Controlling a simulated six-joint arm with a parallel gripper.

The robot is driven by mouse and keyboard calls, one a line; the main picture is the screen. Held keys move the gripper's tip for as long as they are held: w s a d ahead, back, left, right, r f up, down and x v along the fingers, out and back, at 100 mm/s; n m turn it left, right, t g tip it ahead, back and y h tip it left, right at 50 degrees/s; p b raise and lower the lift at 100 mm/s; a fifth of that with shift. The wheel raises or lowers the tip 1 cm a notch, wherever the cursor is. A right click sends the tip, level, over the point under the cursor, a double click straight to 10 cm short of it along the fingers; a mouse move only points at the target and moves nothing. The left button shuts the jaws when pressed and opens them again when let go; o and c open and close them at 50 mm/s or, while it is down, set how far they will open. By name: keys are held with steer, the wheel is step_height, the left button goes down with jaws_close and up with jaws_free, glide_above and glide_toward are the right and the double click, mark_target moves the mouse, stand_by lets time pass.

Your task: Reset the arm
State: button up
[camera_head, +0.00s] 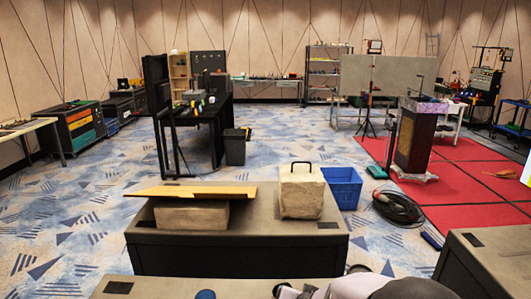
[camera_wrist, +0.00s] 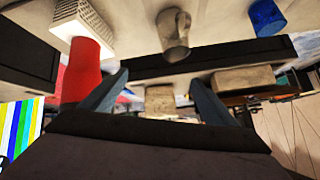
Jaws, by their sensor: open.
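My gripper (camera_wrist: 158,78) shows in the wrist view with its two fingers spread apart and nothing between them. That view appears upside down. A red cup (camera_wrist: 82,72) shows beside the left finger; I cannot tell whether they touch. A beige mug (camera_wrist: 173,38) and a blue cup (camera_wrist: 267,18) are on the near tabletop, away from the fingers. In the head view, part of my arm (camera_head: 385,288) shows at the bottom edge, and the fingers cannot be made out there.
The near table (camera_head: 135,289) also bears a white gridded box (camera_wrist: 88,18). Beyond it, a second table (camera_head: 255,225) holds a beige handled cube (camera_head: 301,192) and a block (camera_head: 190,215) under a wooden board (camera_head: 205,191). A blue crate (camera_head: 343,188) stands behind on the floor.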

steer(key=s+d+f+n+g, duration=0.1)
steer(key=s+g, duration=0.3)
steer(key=s, duration=0.9)
steer(key=s+d+f+n+g, duration=0.1)
steer(key=s+d+g, duration=0.3)
steer(key=s, duration=0.9)
steer(key=shift+s+f+n+g, duration=0.3)
steer(key=shift+n+g, duration=0.4)
steer(key=shift+n, duration=0.2)
